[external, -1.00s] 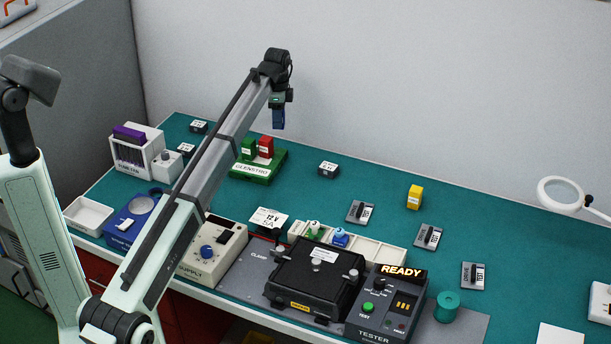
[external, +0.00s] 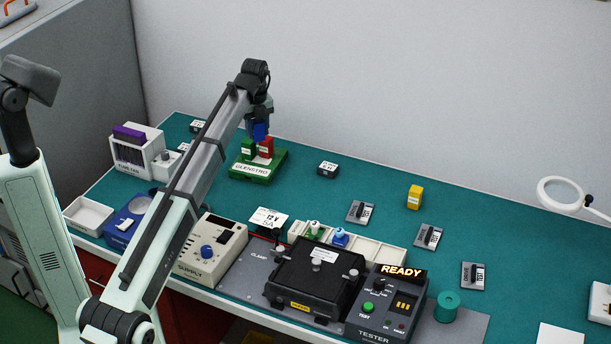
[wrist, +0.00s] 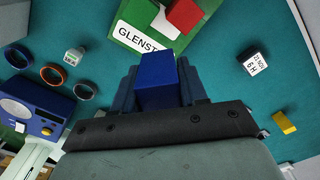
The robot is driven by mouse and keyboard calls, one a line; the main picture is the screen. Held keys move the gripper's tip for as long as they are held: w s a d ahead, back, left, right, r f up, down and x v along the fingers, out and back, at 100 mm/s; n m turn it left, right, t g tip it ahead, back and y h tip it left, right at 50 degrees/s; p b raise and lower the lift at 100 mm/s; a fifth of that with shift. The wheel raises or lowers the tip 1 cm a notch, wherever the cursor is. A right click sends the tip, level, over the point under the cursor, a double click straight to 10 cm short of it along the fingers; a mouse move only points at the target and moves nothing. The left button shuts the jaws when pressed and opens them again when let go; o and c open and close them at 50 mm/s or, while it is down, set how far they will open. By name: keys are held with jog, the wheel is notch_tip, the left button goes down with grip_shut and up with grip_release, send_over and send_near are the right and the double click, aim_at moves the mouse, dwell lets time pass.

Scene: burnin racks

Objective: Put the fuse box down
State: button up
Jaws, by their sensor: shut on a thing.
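My gripper (external: 260,119) is shut on a blue box (external: 261,131), the only thing it holds. The wrist view shows the blue box (wrist: 158,82) between the fingers of my gripper (wrist: 160,85). The held box is above the table, close to the green GLENSTRO base (external: 252,178). That base carries a green block (external: 249,147) and a red block (external: 267,144). In the external view the box overlaps the tops of these blocks, and I cannot tell whether it touches them. In the wrist view the base (wrist: 124,36) lies just beyond the box.
A small dark labelled block (external: 328,169) stands right of the base, with a yellow block (external: 415,196) farther right. A white rack (external: 140,158) stands to the left. The supply unit (external: 211,249) and tester (external: 385,310) stand in front. Teal table between is partly clear.

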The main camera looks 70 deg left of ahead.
aim_at(258, 165)
jog(key=shift+f+m, duration=0.15)
jog(key=shift+m, duration=0.25)
jog(key=shift+f, duration=4.85)
jog(key=shift+f, duration=0.15)
jog(key=o, duration=1.1)
jog(key=shift+c, duration=0.2)
notch_tip(258, 165, up, 12)
jog(key=shift+r, duration=0.15)
